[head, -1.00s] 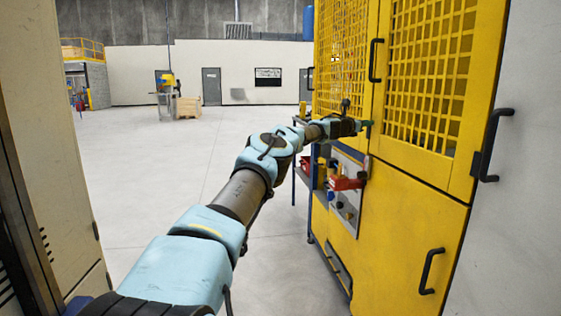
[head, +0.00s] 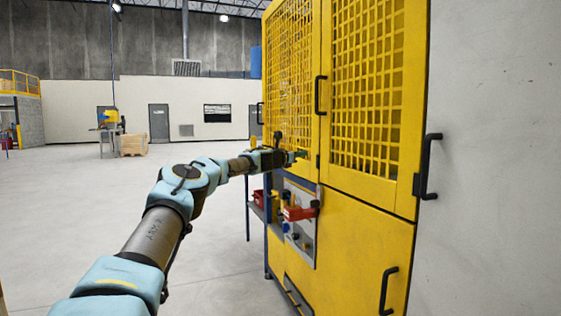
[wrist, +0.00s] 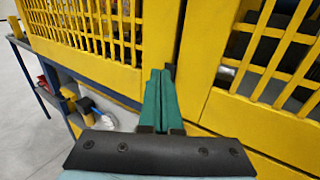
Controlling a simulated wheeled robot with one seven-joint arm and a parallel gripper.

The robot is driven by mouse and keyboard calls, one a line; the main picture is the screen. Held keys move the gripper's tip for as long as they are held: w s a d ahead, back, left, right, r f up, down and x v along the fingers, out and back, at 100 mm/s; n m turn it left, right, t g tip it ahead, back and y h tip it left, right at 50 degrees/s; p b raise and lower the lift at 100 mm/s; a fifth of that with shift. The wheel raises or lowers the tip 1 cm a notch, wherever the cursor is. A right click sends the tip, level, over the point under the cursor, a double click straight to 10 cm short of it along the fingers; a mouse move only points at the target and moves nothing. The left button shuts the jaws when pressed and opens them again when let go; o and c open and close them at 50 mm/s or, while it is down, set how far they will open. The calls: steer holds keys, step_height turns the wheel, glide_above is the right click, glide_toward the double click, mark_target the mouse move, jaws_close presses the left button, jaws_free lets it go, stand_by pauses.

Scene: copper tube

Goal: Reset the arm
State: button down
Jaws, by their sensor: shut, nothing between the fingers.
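My arm stretches forward in the head view toward the front of a yellow cabinet (head: 375,212). My gripper (head: 303,154) is at the arm's far end, close to the cabinet's mesh doors. In the wrist view my gripper (wrist: 160,73) shows its two green fingers together, with nothing between them. They point at the seam between the yellow mesh panels (wrist: 85,35). I cannot tell whether the fingertips touch the cabinet.
A control panel with a red box (head: 299,213) is on the cabinet below my gripper. Black handles (head: 320,95) stick out from the doors. A shelf stand (head: 256,205) is beside the cabinet. The grey floor (head: 80,200) on the left is clear.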

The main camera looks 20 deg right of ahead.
steer(key=a+b, duration=0.2)
steer(key=a, duration=0.5)
steer(key=s+d+f+m+g+p, duration=0.1)
steer(key=s+d+m+g, duration=0.1)
steer(key=s+d+m, duration=0.3)
steer(key=s+d+f+m+g+p, duration=0.1)
steer(key=s+d+m+g, duration=0.15)
steer(key=s, duration=0.35)
steer(key=s+a+f+m+g+y+p, duration=0.25)
steer(key=s+f+m, duration=0.25)
steer(key=s+m, duration=0.3)
steer(key=s+a+f+m+y+p, duration=0.2)
steer(key=s+a+f+m+y, duration=0.4)
steer(key=s+a, duration=0.55)
steer(key=s+a+m+y+p, duration=0.1)
steer(key=s+a+y, duration=0.1)
steer(key=s+a, duration=0.4)
steer(key=s+a+m+g+y+p, duration=0.1)
steer(key=s+a, duration=0.6)
steer(key=a, duration=0.7)
steer(key=s+a+m+g+y+p, duration=0.1)
steer(key=s+a+m+y+p, duration=0.1)
steer(key=s+a, duration=0.4)
steer(key=a+m+y, duration=0.1)
steer(key=a, duration=0.3)
steer(key=shift+s+a+f, duration=0.25)
steer(key=shift+s+a, duration=0.05)
